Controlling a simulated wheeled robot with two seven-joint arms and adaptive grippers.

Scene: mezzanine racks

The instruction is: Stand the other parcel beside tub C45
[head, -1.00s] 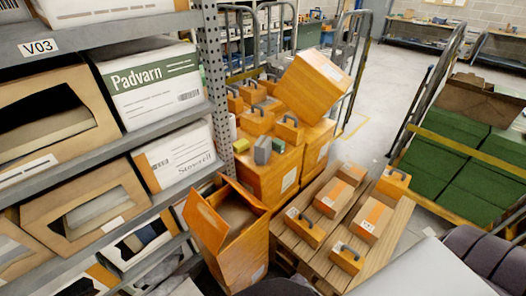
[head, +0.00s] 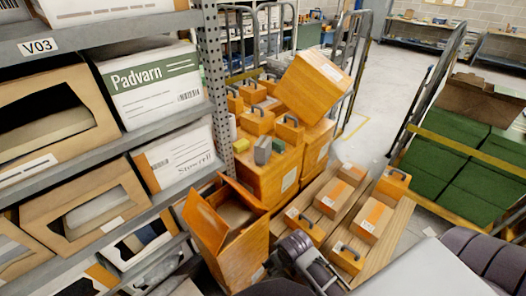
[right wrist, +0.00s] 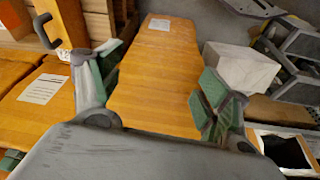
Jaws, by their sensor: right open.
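My right gripper (head: 308,262) is left of the front case and low in the head view. In the right wrist view its fingers (right wrist: 158,85) are apart, with an orange-brown labelled surface (right wrist: 153,68) beyond and between them. My left gripper is not in view.
An open orange box (head: 212,238) stands close to the left of my right gripper. The rack (head: 210,60) fills the left side. Piled orange boxes (head: 270,178) and a tilted box (head: 312,85) stand behind. A trolley of green crates (head: 450,165) is at the right.

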